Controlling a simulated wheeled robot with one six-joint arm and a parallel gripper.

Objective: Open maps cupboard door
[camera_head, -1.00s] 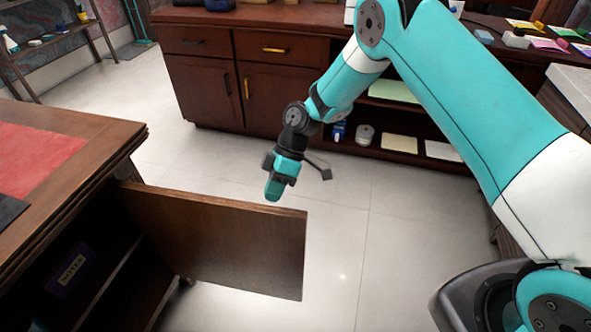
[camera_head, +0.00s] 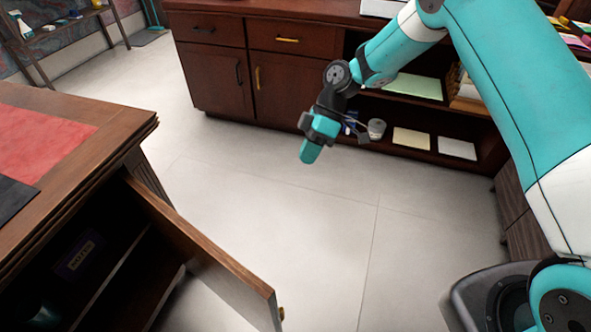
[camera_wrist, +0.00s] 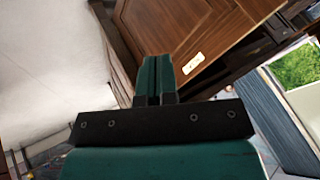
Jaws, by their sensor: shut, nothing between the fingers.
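A brown wooden cupboard door (camera_head: 205,262) on the desk at the left stands open in the head view. It angles toward the lower right, with a brass knob (camera_head: 281,313) at its free edge. The open cupboard shows a dark inside with a shelf. My gripper (camera_head: 309,152) is shut and empty, pointing down over the floor, beyond the door and apart from it. In the wrist view my gripper's closed teal fingers (camera_wrist: 155,78) show before a wooden panel (camera_wrist: 175,30) with a small pale label (camera_wrist: 193,64), its text too small to read.
A purple box (camera_head: 78,255) is inside the cupboard. The desk top (camera_head: 110,150) is at left. A dark wooden cabinet (camera_head: 215,80) with drawers and open shelves stands at the back. Pale floor (camera_head: 270,210) between them is clear.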

